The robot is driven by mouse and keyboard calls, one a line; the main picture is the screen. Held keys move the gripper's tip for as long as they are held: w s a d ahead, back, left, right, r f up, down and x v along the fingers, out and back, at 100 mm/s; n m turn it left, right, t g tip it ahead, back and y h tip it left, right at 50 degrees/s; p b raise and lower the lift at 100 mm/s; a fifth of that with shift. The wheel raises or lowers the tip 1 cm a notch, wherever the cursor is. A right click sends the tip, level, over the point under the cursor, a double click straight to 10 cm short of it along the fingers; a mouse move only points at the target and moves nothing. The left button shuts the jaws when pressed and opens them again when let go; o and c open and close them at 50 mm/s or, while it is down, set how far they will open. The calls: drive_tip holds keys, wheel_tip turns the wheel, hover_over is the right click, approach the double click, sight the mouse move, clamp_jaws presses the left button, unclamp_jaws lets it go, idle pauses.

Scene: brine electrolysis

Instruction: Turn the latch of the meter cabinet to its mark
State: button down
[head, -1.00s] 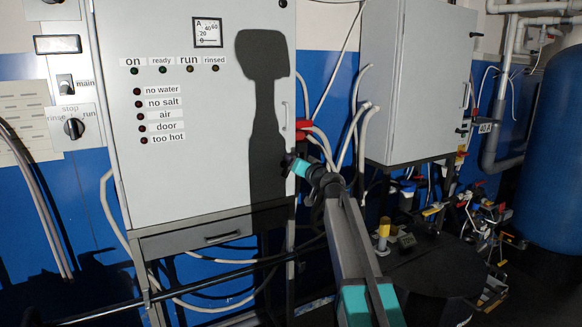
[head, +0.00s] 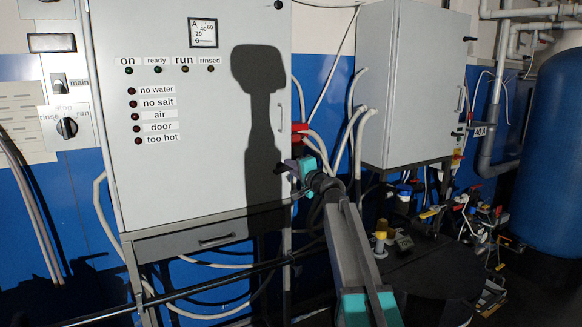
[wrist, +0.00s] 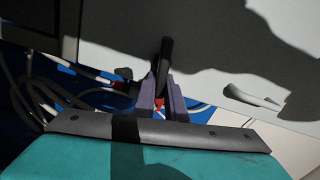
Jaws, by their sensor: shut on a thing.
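The latch is hard to make out in the head view, behind the fingers and in shadow. I cannot make out its mark.
Valves and fittings clutter the floor at the right, before a blue tank (head: 555,150). A rail (head: 200,285) runs below the meter cabinet.

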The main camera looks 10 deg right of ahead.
drive_tip(key=shift+f+m, duration=0.25)
drive_tip(key=shift+m, duration=0.85)
drive_tip(key=c, duration=1.8)
unclamp_jaws()
drive_tip(key=shift+d, duration=0.1)
drive_tip(key=shift+s, duration=0.15)
drive_tip(key=b+v, duration=0.3)
drive_tip(key=v, duration=1)
drive_tip(key=shift+s, duration=0.25)
drive_tip(key=shift+d, duration=0.1)
